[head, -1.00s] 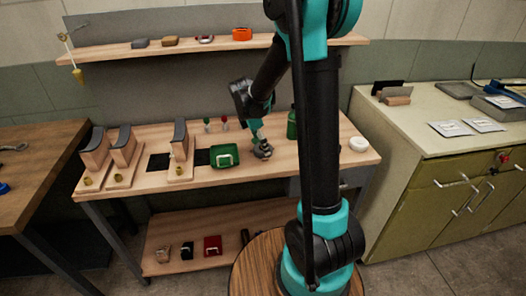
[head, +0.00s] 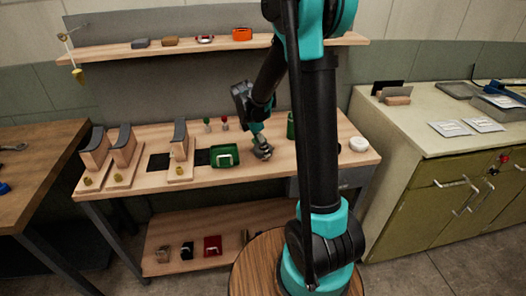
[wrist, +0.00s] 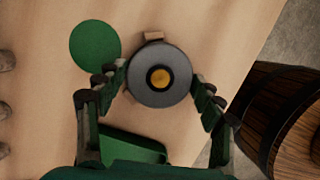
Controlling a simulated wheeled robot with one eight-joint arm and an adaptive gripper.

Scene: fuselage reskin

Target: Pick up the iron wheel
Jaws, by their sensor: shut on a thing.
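The iron wheel (wrist: 146,86) is a grey disc with a yellow-brass centre in the wrist view. My gripper (wrist: 163,79) has a finger on either side of it and is shut on it. In the head view my gripper (head: 262,151) is low over the middle of the workbench, right of the green tray. The wheel is small and mostly hidden by the fingers there. I cannot tell whether it still touches the bench.
The green tray (head: 224,157) is close to the left of my gripper. A green bottle (head: 291,126) stands behind it to the right, partly hidden by my arm. A white round item (head: 358,144) lies at the bench's right end. A shelf (head: 110,52) hangs above the bench.

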